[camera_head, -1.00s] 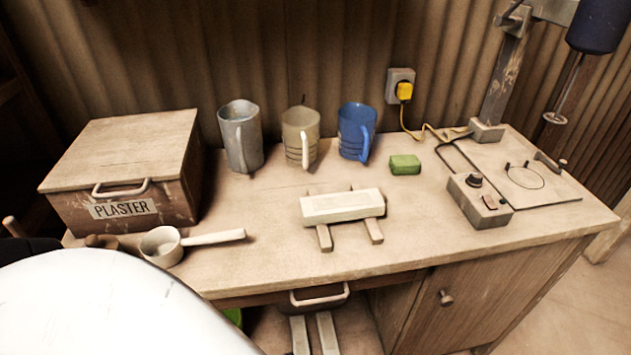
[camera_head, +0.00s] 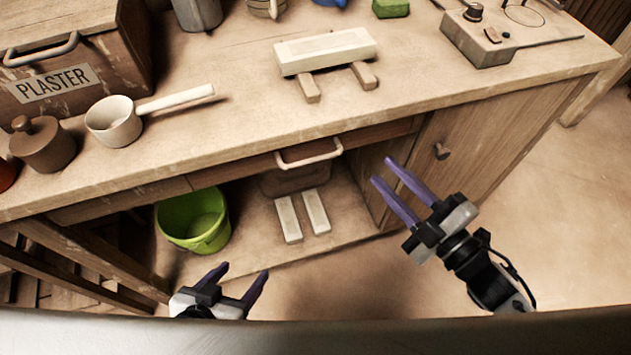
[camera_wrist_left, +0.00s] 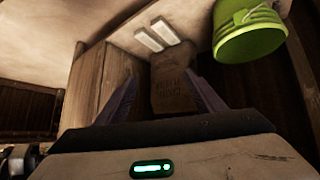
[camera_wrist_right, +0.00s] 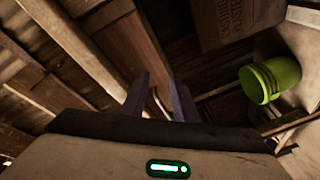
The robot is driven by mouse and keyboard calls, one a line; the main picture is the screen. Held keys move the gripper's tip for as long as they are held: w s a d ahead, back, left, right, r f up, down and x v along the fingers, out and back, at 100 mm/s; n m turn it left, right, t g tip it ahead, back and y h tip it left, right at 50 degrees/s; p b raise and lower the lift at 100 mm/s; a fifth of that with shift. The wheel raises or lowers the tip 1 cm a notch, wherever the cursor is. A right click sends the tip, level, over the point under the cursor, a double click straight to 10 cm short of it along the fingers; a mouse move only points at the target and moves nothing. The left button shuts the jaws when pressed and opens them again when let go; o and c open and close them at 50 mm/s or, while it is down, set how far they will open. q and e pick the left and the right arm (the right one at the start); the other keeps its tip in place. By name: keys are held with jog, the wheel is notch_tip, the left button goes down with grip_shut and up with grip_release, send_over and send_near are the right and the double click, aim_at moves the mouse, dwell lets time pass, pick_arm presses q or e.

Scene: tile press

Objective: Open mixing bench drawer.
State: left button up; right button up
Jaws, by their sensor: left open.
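The mixing bench drawer (camera_head: 232,167) has a wooden front under the bench top and looks shut. Its pale bar handle (camera_head: 308,153) sticks out from the front. My left gripper (camera_head: 246,272) is open and empty, low in the head view, below and in front of the drawer. In the left wrist view its fingers (camera_wrist_left: 162,90) stand apart with nothing between them. My right gripper (camera_head: 383,170) is right of the handle, in front of the cabinet door, its fingers apart and empty. Its fingers (camera_wrist_right: 162,82) also show apart in the right wrist view.
Below the drawer, a green bucket (camera_head: 194,221) and two pale bars (camera_head: 303,215) are on the lower shelf. A cabinet door with a knob (camera_head: 441,151) is at right. A pale block on two supports (camera_head: 361,75), a ladle (camera_head: 114,122) and a plaster box (camera_head: 125,45) are on top.

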jog(key=w+a+r+n+g+y+b, duration=0.1)
jog(key=a+r+n+g+y+b, duration=0.2)
jog(key=a+n, duration=0.9)
jog(key=n+g+y, duration=0.2)
jog(key=g+y, duration=0.1)
jog(key=y, duration=0.1)
jog(key=shift+a, duration=0.15)
jog(key=shift+w+r, duration=0.1)
grip_shut()
dwell(0.7)
